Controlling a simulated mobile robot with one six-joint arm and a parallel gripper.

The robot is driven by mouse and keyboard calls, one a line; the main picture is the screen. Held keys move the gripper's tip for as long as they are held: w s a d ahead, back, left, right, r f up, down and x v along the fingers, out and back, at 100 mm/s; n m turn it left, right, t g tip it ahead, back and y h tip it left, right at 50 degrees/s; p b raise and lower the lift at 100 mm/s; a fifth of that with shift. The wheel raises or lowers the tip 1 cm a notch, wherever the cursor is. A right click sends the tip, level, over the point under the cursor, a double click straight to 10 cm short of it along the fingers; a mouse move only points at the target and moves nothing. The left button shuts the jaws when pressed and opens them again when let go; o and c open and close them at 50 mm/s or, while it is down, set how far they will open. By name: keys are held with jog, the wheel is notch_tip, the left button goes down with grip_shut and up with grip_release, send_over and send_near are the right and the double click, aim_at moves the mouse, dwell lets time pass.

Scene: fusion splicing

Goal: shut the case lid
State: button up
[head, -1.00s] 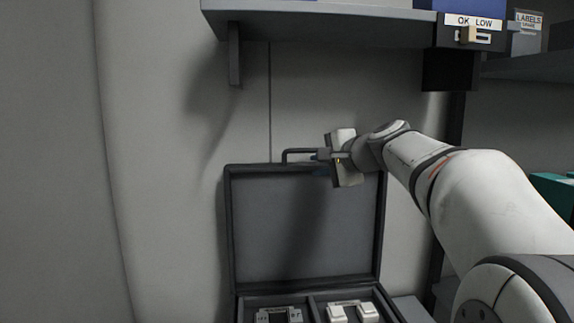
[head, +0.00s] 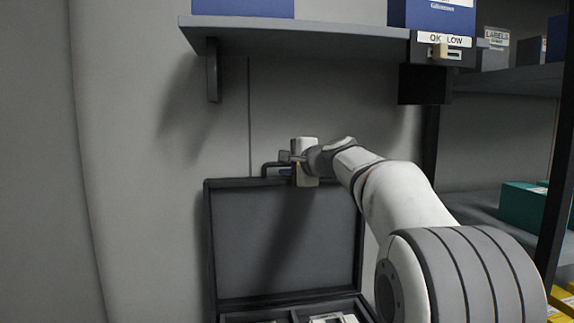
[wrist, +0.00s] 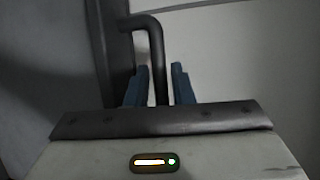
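The case lid (head: 285,245) stands upright, open, its grey inner face toward the head camera. Its dark handle (head: 268,167) sticks up from the top edge and also shows in the wrist view (wrist: 158,65). My gripper (head: 286,159) is at the right part of the handle, just above the lid's top edge. In the wrist view, my blue fingertips (wrist: 160,84) are apart, one on each side of the handle bar, with thin gaps visible. The case base (head: 300,308) is mostly cut off at the bottom of the head view, with parts in its compartments.
A shelf (head: 300,35) with a blue box (head: 440,15) and a label reading "OK LOW" (head: 443,40) hangs above. A rack at the right holds a teal box (head: 523,205) and yellow boxes (head: 562,300). Bare wall lies left of the lid.

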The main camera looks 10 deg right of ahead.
grip_shut()
jog(key=shift+s+f+b, duration=0.1)
jog(key=shift+s+b, duration=0.05)
jog(key=shift+b, duration=0.15)
